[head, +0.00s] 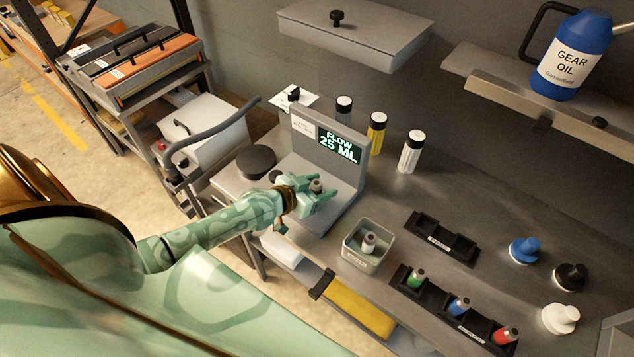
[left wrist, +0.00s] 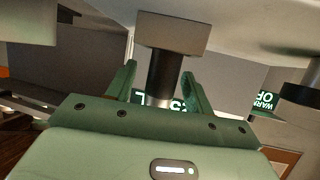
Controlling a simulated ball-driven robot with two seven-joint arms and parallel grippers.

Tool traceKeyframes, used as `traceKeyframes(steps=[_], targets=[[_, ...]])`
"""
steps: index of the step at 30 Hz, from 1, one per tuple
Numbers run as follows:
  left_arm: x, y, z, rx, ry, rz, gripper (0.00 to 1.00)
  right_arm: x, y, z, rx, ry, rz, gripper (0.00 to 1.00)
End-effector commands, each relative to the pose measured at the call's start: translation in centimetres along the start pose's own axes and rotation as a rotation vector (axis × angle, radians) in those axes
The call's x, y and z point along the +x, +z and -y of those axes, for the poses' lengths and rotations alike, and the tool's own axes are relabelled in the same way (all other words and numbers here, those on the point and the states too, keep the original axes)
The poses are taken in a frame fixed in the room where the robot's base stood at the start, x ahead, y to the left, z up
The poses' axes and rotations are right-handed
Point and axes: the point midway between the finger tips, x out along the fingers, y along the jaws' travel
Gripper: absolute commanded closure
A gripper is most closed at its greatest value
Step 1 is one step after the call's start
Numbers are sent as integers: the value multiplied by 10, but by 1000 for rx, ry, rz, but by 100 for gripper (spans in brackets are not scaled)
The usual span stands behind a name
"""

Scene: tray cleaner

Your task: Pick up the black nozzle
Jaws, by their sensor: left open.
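My left gripper (head: 322,188) is open in front of the flow display stand, its fingers on either side of a short dark cylinder with a grey top (head: 316,186). The left wrist view also shows my left gripper (left wrist: 160,75), with this dark cylinder (left wrist: 164,72) between its spread fingers and joined to a grey block. The cylinder looks like the black nozzle, but its full shape is partly hidden by the fingers. I cannot tell whether either finger touches it. My right gripper is not in view.
The flow display (head: 340,148) stands right behind my gripper. A square container (head: 382,252) holds a grey piece. A black rack (head: 405,290) holds green, blue and red pieces; an empty black rack (head: 440,238) lies behind it. Blue, black and white knob-like pieces (head: 571,277) stand at right.

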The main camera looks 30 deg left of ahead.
Motion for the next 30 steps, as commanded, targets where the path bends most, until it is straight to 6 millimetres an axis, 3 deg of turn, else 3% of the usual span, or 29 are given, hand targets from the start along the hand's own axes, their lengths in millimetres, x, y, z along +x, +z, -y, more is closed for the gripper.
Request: traceKeyframes(steps=[9,14,15,24,30], targets=[[9,0,0,-1,0,1,48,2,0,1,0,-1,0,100],[8,0,0,0,0,1,92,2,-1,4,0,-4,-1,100],[8,0,0,0,0,1,98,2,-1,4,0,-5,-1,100],[8,-2,0,0,0,0,100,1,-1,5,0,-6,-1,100],[0,-21,0,0,0,-2,100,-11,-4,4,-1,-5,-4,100]])
